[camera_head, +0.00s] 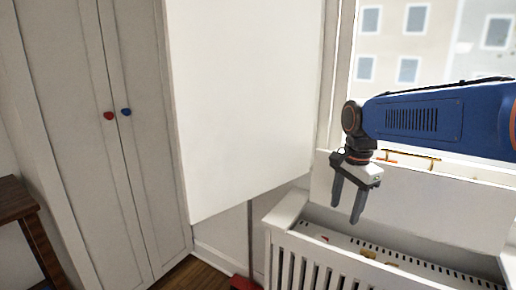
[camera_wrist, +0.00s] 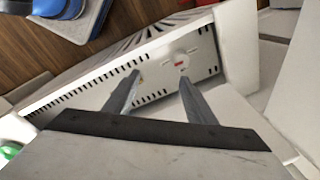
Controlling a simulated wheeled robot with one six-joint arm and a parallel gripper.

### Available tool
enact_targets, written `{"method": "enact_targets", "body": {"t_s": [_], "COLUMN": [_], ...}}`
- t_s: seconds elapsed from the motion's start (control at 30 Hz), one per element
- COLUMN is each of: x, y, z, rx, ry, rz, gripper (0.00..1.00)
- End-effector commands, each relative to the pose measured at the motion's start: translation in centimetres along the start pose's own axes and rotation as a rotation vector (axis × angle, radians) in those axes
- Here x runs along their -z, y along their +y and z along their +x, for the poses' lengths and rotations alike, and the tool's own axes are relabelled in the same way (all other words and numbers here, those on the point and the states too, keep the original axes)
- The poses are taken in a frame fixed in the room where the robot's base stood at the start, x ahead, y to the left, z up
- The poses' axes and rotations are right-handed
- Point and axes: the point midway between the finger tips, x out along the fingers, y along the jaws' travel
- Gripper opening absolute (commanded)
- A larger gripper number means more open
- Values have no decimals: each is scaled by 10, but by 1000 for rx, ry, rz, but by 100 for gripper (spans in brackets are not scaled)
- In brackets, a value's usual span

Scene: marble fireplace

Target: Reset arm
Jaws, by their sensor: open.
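My gripper (camera_head: 347,206) hangs from my blue arm at the right of the head view, fingers pointing down. Its two grey fingers are apart with nothing between them. In the wrist view my gripper (camera_wrist: 158,80) also shows open and empty, above a white slatted unit (camera_wrist: 90,92). In the head view that white slatted unit (camera_head: 300,255) stands below the gripper under the window, with small yellowish items in its open top. I cannot tell the exact gap between the fingertips and the unit.
A white wardrobe (camera_head: 95,130) with a red knob (camera_head: 108,116) and a blue knob (camera_head: 126,112) stands left. A large white panel (camera_head: 245,95) fills the middle. A brown wooden table (camera_head: 18,205) is at the far left. A window (camera_head: 430,50) is behind my arm.

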Motion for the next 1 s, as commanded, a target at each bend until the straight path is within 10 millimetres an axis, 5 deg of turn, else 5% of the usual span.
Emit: {"method": "enact_targets", "body": {"t_s": [0.6,1.0], "x": [-33,-50], "y": [158,215], "z": [28,62], "rx": [150,168], "ry": [160,275], "rz": [-773,-1119], "gripper": [51,51]}}
